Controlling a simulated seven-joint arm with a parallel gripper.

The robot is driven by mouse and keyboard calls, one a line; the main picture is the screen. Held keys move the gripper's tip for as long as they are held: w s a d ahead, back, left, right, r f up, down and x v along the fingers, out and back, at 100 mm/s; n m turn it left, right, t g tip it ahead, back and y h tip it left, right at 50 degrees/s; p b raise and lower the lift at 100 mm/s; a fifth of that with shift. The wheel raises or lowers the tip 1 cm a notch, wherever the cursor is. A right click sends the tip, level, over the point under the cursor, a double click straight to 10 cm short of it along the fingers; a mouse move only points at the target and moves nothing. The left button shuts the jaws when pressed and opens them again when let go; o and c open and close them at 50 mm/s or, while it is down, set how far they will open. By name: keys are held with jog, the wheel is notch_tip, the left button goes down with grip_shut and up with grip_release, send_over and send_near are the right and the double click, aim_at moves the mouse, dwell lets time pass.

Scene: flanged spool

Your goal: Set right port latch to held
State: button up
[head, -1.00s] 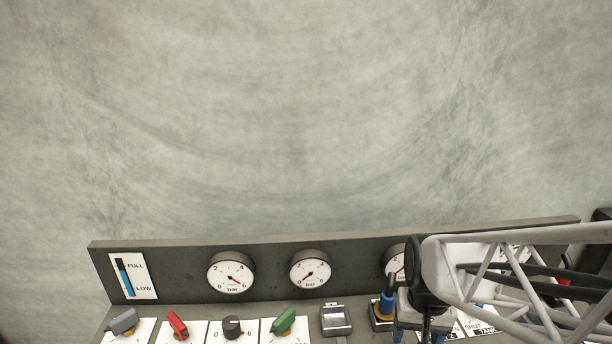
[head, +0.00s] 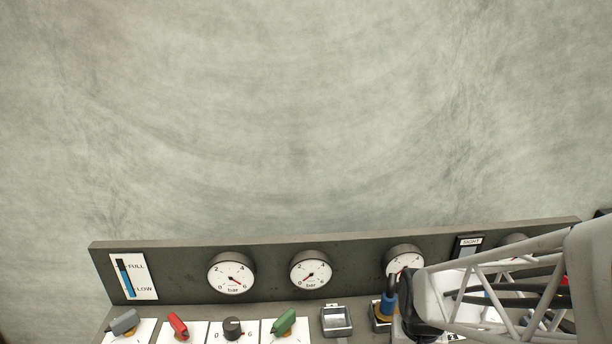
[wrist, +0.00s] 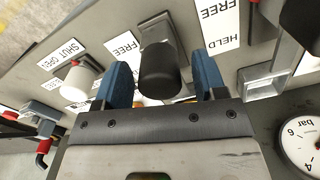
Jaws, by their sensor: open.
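In the wrist view a black lever with a rounded end (wrist: 160,72) stands out from the grey panel; I take it for the latch. A white plate marked FREE and HELD (wrist: 222,22) is to its right, and another marked FREE (wrist: 124,46) to its left. My gripper (wrist: 162,64) is open, its blue fingers on either side of the lever, with a gap visible on each side. I cannot tell for sure which setting the lever is at. In the head view my arm (head: 425,300) hides the lever and the fingers.
A metal-framed socket (wrist: 264,80) and a gauge (wrist: 303,135) lie right in the wrist view.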

jog(key=shift+c, duration=0.5)
grip_shut()
jog(key=shift+w, duration=2.5)
jog(key=shift+r, duration=0.1)
jog(key=shift+o, duration=0.5)
grip_release()
notch_tip(320, 180, up, 8)
